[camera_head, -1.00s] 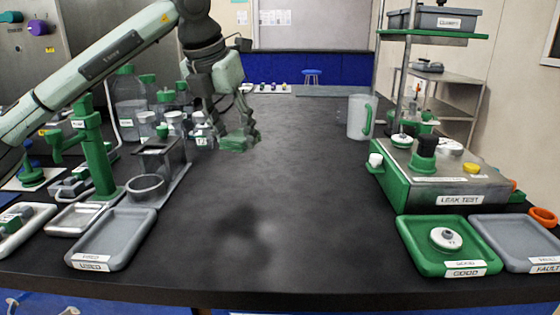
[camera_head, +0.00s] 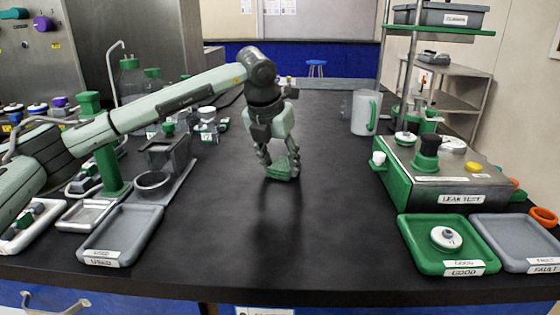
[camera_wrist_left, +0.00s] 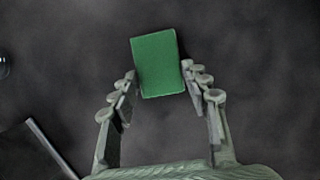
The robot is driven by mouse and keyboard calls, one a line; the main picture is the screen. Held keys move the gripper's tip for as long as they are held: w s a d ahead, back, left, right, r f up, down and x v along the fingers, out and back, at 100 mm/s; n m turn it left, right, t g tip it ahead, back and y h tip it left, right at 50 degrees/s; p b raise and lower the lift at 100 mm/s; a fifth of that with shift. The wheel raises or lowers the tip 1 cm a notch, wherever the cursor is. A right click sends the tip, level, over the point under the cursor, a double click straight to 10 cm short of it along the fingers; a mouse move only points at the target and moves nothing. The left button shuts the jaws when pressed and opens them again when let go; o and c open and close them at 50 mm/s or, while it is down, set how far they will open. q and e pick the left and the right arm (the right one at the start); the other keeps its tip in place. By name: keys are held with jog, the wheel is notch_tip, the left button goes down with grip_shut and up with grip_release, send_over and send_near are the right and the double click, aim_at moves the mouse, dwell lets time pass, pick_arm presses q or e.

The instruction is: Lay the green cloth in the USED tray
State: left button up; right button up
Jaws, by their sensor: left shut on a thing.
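The green cloth (camera_head: 281,172) is a small flat folded rectangle. It also shows in the left wrist view (camera_wrist_left: 158,62), slightly turned between the fingertips. The USED tray (camera_head: 142,222) is grey and shallow, at the front left of the bench. It looks empty. The cloth is apart from it, to its right and farther back. My right gripper is not in view.
A GOOD tray (camera_head: 417,238) holding a white part, a FAULT tray (camera_head: 505,238) and a LEAK TEST unit (camera_head: 450,182) are at right. The bench middle is clear.

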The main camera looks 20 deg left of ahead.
pick_arm(q)
jog(key=shift+f, duration=0.1)
jog(key=o, duration=1)
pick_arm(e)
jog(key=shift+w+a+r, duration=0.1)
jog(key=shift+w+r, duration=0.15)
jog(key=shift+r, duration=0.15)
